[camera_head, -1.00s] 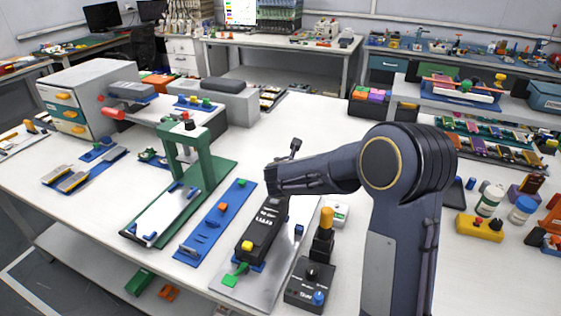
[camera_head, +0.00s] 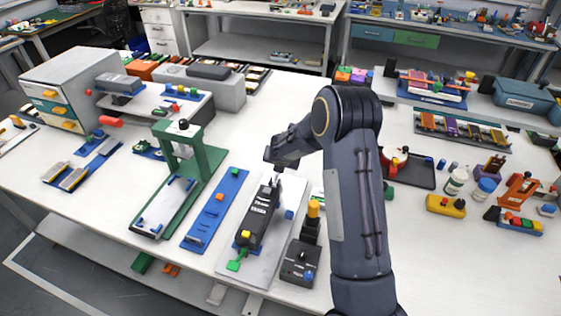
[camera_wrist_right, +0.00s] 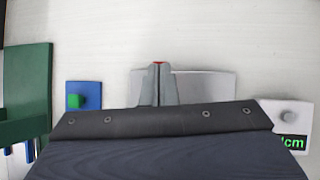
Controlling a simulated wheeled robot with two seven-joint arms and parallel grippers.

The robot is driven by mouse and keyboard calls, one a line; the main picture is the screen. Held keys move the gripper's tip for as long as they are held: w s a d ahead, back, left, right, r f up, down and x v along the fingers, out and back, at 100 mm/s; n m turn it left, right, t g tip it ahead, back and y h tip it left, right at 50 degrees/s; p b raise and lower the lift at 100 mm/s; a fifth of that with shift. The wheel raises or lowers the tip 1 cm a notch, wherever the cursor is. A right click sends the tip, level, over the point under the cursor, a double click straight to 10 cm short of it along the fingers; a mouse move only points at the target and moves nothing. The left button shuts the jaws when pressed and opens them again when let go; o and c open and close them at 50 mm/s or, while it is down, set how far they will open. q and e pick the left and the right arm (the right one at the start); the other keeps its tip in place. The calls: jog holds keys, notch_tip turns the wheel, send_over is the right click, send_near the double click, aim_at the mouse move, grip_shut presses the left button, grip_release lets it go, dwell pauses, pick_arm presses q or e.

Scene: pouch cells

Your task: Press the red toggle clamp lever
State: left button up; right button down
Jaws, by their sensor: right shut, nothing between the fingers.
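My right gripper (camera_head: 277,179) is shut and empty, pointing down at the far end of the black device (camera_head: 259,214) on the grey plate (camera_head: 228,257). In the right wrist view its closed fingers (camera_wrist_right: 159,68) stand over the pale plate (camera_wrist_right: 205,84). A red cylindrical handle (camera_head: 110,121) also shows at the left, behind the green press frame (camera_head: 196,158). My left gripper is not in view.
A blue strip (camera_head: 216,212) lies left of the plate. A control box (camera_head: 298,265) and a post with an orange top (camera_head: 313,209) stand close on its right.

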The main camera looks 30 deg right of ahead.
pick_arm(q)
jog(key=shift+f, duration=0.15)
pick_arm(e)
jog(key=shift+w+d+f, duration=0.25)
jog(key=shift+d+f, duration=0.05)
jog(key=shift+f, duration=0.3)
dwell(0.3)
